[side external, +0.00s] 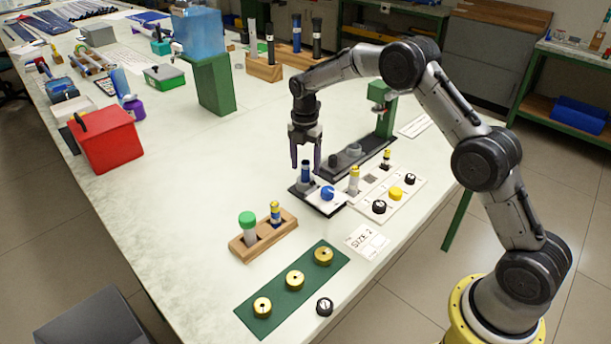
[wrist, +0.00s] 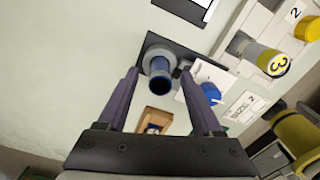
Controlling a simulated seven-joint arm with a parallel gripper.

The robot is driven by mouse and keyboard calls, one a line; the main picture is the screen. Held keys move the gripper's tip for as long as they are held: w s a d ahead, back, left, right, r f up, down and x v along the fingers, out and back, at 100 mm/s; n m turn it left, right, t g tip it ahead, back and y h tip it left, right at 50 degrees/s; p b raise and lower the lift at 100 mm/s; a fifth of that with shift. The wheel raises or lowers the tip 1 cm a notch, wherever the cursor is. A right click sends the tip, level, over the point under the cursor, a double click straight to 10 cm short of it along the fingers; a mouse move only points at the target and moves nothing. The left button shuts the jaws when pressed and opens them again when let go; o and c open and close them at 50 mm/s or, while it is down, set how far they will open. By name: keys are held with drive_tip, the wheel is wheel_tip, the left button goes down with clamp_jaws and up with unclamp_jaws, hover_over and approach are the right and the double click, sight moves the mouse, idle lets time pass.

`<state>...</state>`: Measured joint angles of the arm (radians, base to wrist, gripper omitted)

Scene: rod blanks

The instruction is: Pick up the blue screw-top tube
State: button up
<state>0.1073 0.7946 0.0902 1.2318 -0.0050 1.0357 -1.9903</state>
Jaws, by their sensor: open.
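The blue tube (side external: 306,171) stands upright in a black holder (side external: 300,188). In the wrist view the tube (wrist: 161,80) shows its dark, open-looking blue top. A blue cap (side external: 327,193) sits on the white plate right beside it; the cap also shows in the wrist view (wrist: 210,92). My gripper (side external: 305,168) is open and points down over the tube. In the wrist view its fingertips (wrist: 160,72) lie left and right of the tube's top, with a gap on each side. How far the fingertips reach down beside the tube is hard to tell.
A white rack (side external: 390,208) with a yellow-marked tube (side external: 354,180) and caps stands close at right. A wooden block (side external: 263,238) holds a green-capped tube (side external: 247,225) at front left. A green mat (side external: 291,290) bears yellow rings. The table left of my gripper is clear.

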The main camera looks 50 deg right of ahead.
drive_tip(key=shift+f, duration=0.65)
clamp_jaws()
